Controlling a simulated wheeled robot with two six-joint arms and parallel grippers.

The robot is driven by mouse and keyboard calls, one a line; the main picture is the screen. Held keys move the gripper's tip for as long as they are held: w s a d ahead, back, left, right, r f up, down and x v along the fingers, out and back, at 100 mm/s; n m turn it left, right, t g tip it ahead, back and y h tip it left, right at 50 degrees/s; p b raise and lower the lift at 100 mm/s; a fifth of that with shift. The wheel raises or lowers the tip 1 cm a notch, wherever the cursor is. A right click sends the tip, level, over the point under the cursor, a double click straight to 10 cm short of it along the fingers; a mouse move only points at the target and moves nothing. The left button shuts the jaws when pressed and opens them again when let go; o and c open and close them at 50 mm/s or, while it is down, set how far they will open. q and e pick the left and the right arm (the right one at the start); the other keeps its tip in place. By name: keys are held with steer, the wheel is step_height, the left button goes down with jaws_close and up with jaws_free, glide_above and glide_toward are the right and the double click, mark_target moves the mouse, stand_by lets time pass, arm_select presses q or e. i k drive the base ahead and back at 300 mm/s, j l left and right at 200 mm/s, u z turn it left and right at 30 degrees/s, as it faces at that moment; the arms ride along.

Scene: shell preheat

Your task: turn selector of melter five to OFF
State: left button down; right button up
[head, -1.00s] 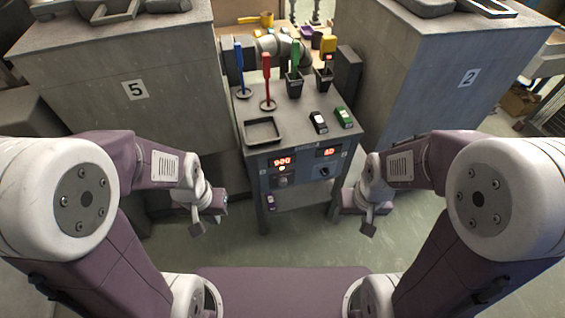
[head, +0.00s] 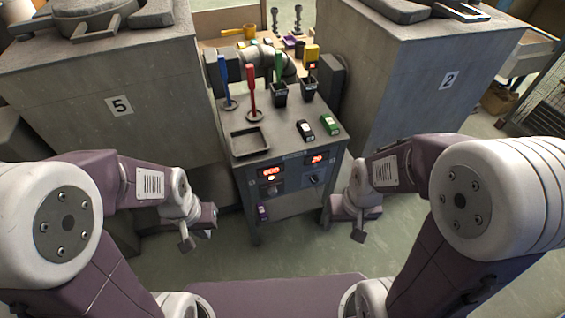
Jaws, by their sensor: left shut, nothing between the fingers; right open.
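The label 5 (head: 118,106) is on the front of the large grey block (head: 60,125) at the left. The control panel (head: 292,198) on the front of the middle cart has two lit red displays. A left knob (head: 273,190) and a right knob (head: 313,179) sit below them; their pointer settings and markings are too small to read. My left gripper (head: 187,242) is shut and empty, left of the cart and apart from the panel. My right gripper (head: 358,235) is open and empty, right of the cart and apart from it.
The cart top (head: 285,140) holds a black tray (head: 250,144), blue (head: 224,75) and red (head: 251,88) upright tools, dark cups, and black and green small items. A block labelled 2 (head: 449,80) stands at the right. The floor before the cart is clear.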

mark_target(273, 191)
steer(key=j+z, duration=0.4)
steer(key=k+j+z, duration=0.1)
steer(key=j+z, duration=0.3)
steer(key=k+j+z, duration=0.1)
steer(key=j+z, duration=0.15)
steer(key=z, duration=0.2)
